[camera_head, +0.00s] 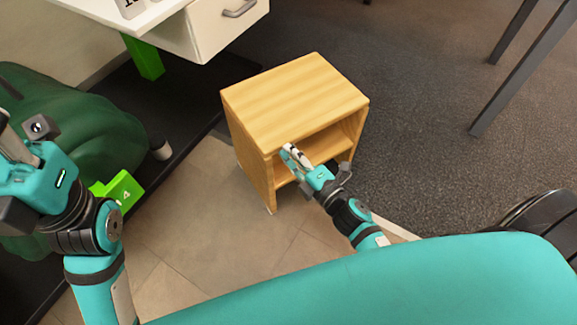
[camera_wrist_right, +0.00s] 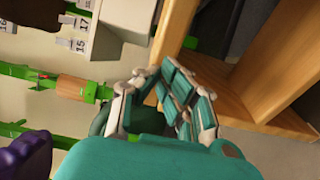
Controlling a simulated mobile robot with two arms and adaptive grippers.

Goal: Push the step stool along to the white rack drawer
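The step stool (camera_head: 295,90) is a light wooden box with an open front and an inner shelf, standing upright on the floor in the middle of the head view. The white rack drawer (camera_head: 225,25), with a grey handle, is beyond it at upper left, apart from the stool. My right gripper (camera_head: 291,154) is at the stool's open front, just below the top's near edge; contact cannot be told. The stool's wood (camera_wrist_right: 180,28) also fills the right of the right wrist view. My left gripper (camera_head: 12,140) is at the left edge, its fingertips unclear.
A dark green rounded object (camera_head: 70,130) and a bright green block (camera_head: 122,190) are at left. A green rack post (camera_head: 145,58) stands under the white top. Dark table legs (camera_head: 520,75) are at right. Carpet right of the stool is clear.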

